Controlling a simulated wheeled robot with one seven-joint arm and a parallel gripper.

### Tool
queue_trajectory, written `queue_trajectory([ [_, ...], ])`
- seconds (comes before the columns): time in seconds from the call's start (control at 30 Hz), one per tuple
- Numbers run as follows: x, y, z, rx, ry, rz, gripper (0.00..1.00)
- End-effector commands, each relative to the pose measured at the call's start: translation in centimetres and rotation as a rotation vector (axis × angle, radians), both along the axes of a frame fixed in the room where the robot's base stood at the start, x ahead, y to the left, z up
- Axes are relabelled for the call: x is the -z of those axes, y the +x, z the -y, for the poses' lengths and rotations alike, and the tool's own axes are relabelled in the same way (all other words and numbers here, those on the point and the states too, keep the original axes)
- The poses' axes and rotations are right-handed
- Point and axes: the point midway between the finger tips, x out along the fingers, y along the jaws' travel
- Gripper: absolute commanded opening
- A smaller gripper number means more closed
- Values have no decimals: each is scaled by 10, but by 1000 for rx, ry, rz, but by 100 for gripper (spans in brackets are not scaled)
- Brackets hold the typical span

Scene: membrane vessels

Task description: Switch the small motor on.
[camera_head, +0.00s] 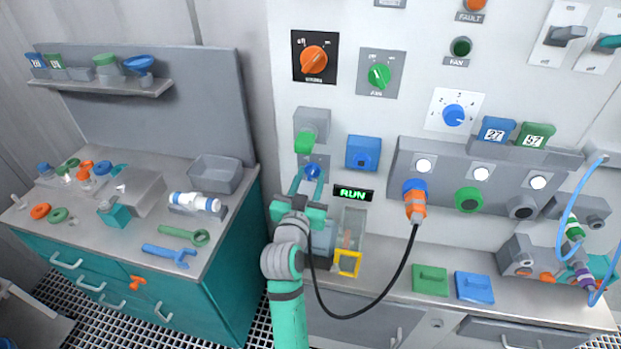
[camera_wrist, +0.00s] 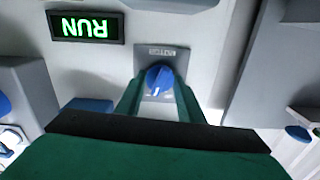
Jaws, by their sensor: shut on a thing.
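A small blue rotary knob (camera_head: 312,170) sits on a grey plate on the white panel. It also shows in the wrist view (camera_wrist: 158,78), with a white pointer mark and an upside-down label that seems to read MOTOR. My gripper (camera_head: 309,183) reaches up to the knob, its two fingers (camera_wrist: 158,92) on either side and shut on it. A black sign (camera_head: 352,194) beside the knob shows RUN lit in green; it also shows in the wrist view (camera_wrist: 86,27). A grey-blue body (camera_head: 323,240), perhaps the motor, is partly hidden behind my arm, beside a clear box with a yellow frame (camera_head: 347,263).
A green-fronted grey switch (camera_head: 304,143) is just above the knob, and a blue box (camera_head: 363,153) is to its right. An orange plug (camera_head: 415,203) with a hanging black cable (camera_head: 385,290) is further right. Orange (camera_head: 313,60) and green (camera_head: 379,76) rotary switches are higher up.

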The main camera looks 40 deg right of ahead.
Motion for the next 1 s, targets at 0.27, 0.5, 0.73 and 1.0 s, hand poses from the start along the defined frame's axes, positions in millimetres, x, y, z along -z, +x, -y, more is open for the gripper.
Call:
queue_trajectory([
  [0.27, -1, -1, -1, 1, 95, 114, 12],
  [0.5, -1, -1, -1, 1, 131, 156, 12],
  [0.73, -1, -1, -1, 2, 139, 164, 12],
  [1.0, -1, -1, -1, 1, 139, 164, 44],
])
